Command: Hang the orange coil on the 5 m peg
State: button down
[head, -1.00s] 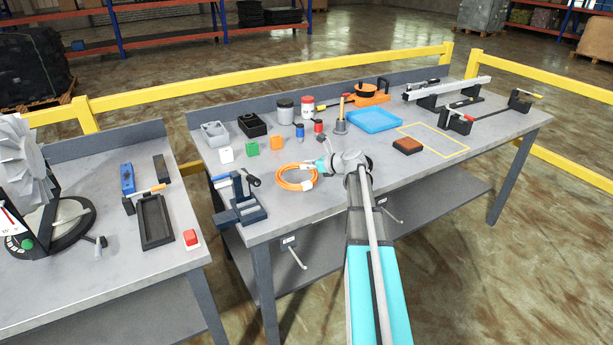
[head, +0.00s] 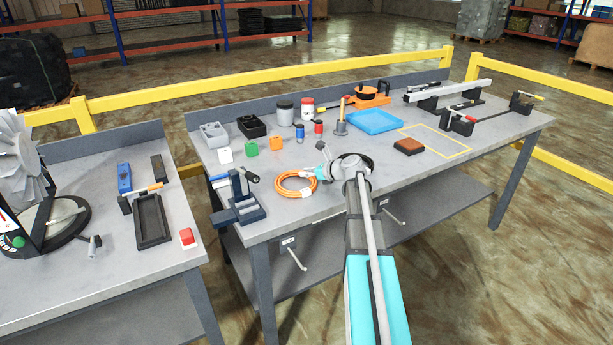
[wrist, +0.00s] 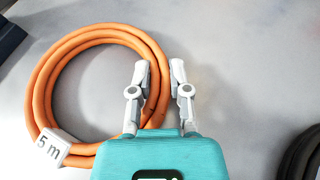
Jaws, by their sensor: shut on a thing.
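The orange coil (head: 294,191) is a ring of several cable turns near the front of the right workbench. In the wrist view the coil (wrist: 37,90) carries a white tag (wrist: 52,147) reading "5 m". My gripper (wrist: 160,72) is shut on the right side of the coil, one finger inside the ring and one outside. My gripper also shows in the head view (head: 318,173). I cannot tell whether the coil is clear of the benchtop. Two pegs, left (head: 298,261) and right (head: 395,218), stick out below the bench's front edge with small labels I cannot read.
A blue-grey vise (head: 238,207) stands left of the coil. Coloured cubes, jars and a blue tray (head: 375,121) are behind it. A brown-topped block (head: 409,146) lies right of my arm. A lower shelf (head: 350,230) runs under the bench.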

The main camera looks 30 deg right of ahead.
jog(key=shift+f, duration=0.1)
jog(key=c, duration=0.6)
grip_release()
jog(key=p+v, duration=0.1)
jog(key=v, duration=0.3)
jog(key=p+v, duration=0.2)
jog(key=v, duration=0.3)
jog(key=p+v, duration=0.1)
jog(key=v, duration=0.3)
jog(key=shift+s+d+f+p, duration=0.1)
jog(key=shift+s+d+p, duration=0.2)
jog(key=shift+d, duration=0.1)
dwell(0.4)
